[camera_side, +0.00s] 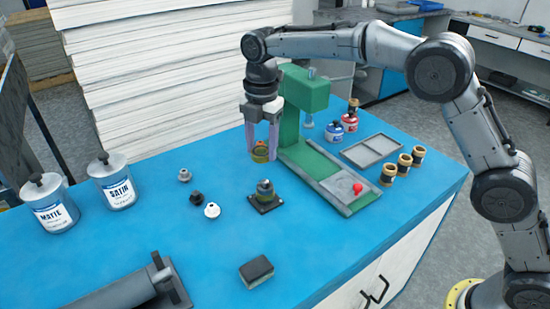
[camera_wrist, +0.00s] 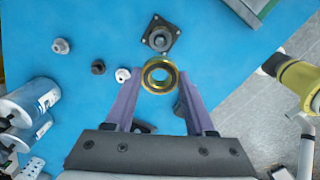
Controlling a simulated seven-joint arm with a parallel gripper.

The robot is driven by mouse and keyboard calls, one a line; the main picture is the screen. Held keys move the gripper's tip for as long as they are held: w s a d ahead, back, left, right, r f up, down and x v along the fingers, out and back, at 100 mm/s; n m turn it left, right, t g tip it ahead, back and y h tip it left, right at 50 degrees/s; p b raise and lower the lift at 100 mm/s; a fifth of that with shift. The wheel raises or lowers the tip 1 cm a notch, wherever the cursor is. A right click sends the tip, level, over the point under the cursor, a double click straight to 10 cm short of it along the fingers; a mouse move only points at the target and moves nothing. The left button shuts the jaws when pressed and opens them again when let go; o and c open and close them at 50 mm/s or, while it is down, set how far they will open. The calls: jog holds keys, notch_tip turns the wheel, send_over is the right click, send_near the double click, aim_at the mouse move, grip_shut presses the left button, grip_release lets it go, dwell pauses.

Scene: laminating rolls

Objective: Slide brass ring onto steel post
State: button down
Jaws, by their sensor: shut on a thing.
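The brass ring (camera_wrist: 147,76) is between the fingertips of my gripper (camera_wrist: 157,82), its round hole facing the wrist camera. In the side view, my gripper (camera_side: 262,148) points down, shut on the ring (camera_side: 261,154), and holds it above the blue bench. The steel post (camera_side: 264,187) stands upright on a dark square base, below and slightly nearer the side camera than the ring. In the wrist view, the post (camera_wrist: 159,38) shows beyond the ring, apart from it. The exact height gap between them is hard to tell.
A green press (camera_side: 305,130) stands close behind my gripper. Several small knobs (camera_side: 212,210) lie left of the post. A dark block (camera_side: 256,271) lies in front. Two tins (camera_side: 112,182) stand at the left. A grey tray (camera_side: 373,152) and several small jars are at the right.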

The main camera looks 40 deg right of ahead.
aim_at(265, 180)
jog(key=shift+w+d+f, duration=0.3)
jog(key=shift+w+f, duration=0.05)
jog(key=shift+f, duration=0.2)
jog(key=shift+w+d+f, duration=0.25)
jog(key=shift+w+f, duration=0.1)
jog(key=shift+f, duration=0.15)
jog(key=shift+d+f, duration=0.2)
jog(key=shift+f, duration=2.75)
jog(key=shift+f, duration=1.05)
grip_release()
jog(key=shift+r, duration=4.55)
